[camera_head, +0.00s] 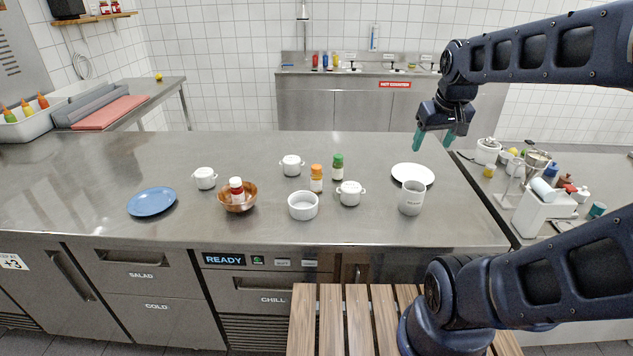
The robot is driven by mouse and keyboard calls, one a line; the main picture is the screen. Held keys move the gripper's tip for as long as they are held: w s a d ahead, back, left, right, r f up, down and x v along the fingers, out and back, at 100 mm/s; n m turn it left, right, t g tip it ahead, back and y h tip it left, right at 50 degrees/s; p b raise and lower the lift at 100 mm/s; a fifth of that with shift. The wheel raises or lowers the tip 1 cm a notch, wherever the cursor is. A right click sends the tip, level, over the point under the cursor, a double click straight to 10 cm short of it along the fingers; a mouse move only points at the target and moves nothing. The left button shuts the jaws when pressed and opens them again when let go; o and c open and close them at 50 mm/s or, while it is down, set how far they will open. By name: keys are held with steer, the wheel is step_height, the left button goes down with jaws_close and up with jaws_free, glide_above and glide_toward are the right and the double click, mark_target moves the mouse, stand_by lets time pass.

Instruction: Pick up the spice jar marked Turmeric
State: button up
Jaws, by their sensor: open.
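A jar with an orange cap (317,178) stands upright on the steel counter, near its middle. A jar with a green cap (337,167) stands just to its right and a little farther back. The labels are too small to read, so I cannot tell which jar is marked Turmeric. My gripper (433,139) is open and empty, above the counter's right part, well to the right of the jars and apart from them. Its fingers are teal.
A white ramekin (303,206) and lidded white pots (350,193) (291,165) stand close around the orange- and green-capped jars. A mug (411,198) and white plate (412,174) are at right; a blue plate (152,201) is at left. The counter's back strip is clear.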

steer(key=w+a+n+g, duration=0.1)
steer(key=w+a+n, duration=0.4)
steer(key=w, duration=0.4)
steer(key=n+g, duration=0.3)
steer(key=n, duration=0.6)
glide_above(317, 166)
steer(key=f, duration=1.4)
steer(key=shift+d+f, duration=0.25)
steer(key=shift+f, duration=0.1)
steer(key=shift+a+f+n, duration=0.25)
steer(key=shift+f+n, duration=0.05)
steer(key=shift+f, duration=0.3)
steer(key=shift+s+f, duration=0.15)
steer(key=shift+f, duration=4.85)
steer(key=c, duration=1.1)
steer(key=shift+r, duration=0.1)
